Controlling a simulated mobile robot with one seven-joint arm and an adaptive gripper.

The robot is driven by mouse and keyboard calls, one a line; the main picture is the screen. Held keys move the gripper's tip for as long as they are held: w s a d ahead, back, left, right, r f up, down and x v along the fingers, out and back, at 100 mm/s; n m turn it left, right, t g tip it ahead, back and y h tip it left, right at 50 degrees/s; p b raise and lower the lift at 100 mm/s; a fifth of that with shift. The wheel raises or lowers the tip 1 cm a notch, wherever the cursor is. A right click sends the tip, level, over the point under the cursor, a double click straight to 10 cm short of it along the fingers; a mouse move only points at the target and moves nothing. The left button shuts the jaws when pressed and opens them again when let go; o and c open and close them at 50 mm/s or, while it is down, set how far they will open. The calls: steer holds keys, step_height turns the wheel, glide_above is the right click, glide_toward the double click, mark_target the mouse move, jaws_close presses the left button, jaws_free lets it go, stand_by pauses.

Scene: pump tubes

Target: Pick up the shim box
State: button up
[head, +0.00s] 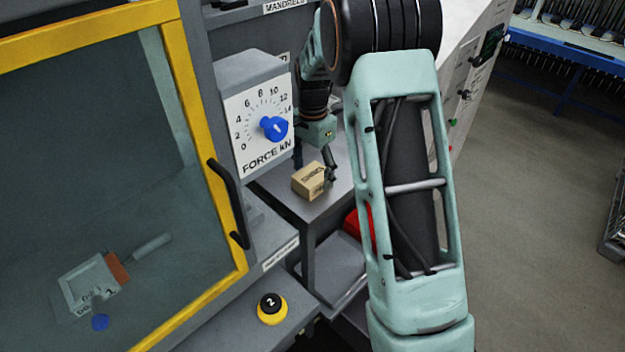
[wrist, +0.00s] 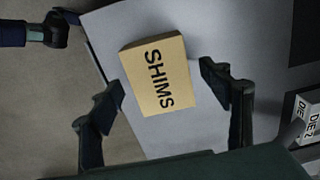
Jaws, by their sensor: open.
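The shim box (head: 309,181) is a small tan cardboard box on a grey shelf top, below and right of the force dial in the head view. In the wrist view the shim box (wrist: 160,74) shows its face marked SHIMS. My gripper (wrist: 165,97) is open, with one finger on each side of the box's near part and a visible gap on both sides. In the head view my gripper (head: 314,168) is just above and behind the box; its far finger is partly hidden.
A grey force dial panel (head: 258,118) with a blue knob stands left of the box. A yellow-framed glass door (head: 190,100) with a black handle is farther left. Boxes marked DIE (wrist: 300,118) lie right in the wrist view.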

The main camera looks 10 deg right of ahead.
steer(key=shift+f, duration=0.8)
steer(key=shift+c, duration=0.6)
steer(key=c, duration=1.3)
steer(key=shift+c, duration=0.2)
steer(key=shift+r, duration=0.15)
